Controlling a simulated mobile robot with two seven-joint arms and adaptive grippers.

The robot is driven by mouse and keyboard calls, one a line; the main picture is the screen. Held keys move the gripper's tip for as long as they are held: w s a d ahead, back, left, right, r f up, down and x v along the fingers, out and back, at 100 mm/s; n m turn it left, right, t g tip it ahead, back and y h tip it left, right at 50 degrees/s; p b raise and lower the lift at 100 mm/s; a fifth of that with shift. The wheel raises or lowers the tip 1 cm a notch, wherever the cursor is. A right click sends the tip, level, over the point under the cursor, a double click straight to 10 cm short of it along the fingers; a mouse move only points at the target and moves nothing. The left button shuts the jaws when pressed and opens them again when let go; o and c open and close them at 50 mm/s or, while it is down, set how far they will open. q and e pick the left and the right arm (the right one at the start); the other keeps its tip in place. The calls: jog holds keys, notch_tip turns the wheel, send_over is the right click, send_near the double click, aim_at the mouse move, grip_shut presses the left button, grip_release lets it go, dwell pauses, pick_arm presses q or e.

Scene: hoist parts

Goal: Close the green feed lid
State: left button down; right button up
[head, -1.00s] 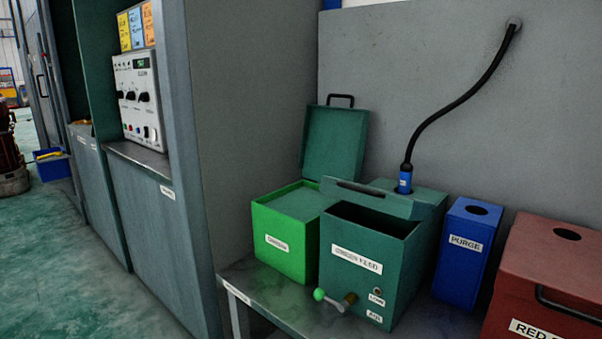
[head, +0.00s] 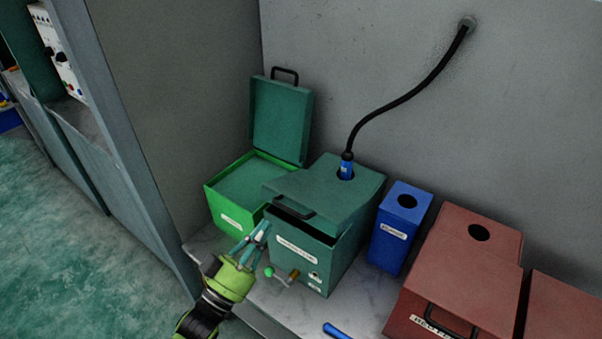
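The green feed box (head: 310,262) stands on the bench, dark green with a white label. Its lid (head: 295,195), with a dark handle at its front, lies low over the front opening. A narrow dark gap (head: 290,211) shows under the lid's front edge, so it is not flush. The hose with a blue end (head: 347,168) enters the box's rear top. My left gripper (head: 256,233) is in front of the box's left front corner, its fingers apart and empty. Whether it touches the box is unclear. My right gripper is out of view.
A bright green box (head: 228,212) with its lid (head: 280,120) raised stands at the left. A lever with a green knob (head: 269,272) juts from the feed box's front. A blue PURGE box (head: 390,240) and a red box (head: 450,270) stand to the right.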

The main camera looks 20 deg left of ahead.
pick_arm(q)
jog(key=r+p+x, duration=0.1)
jog(key=p+x, duration=0.2)
jog(key=x, duration=0.6)
jog(key=f, duration=0.2)
jog(key=s+f, duration=0.1)
jog(key=f, duration=0.1)
jog(key=shift+a, duration=0.25)
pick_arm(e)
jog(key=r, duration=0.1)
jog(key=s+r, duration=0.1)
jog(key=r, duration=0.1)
pick_arm(q)
jog(key=shift+b, duration=0.3)
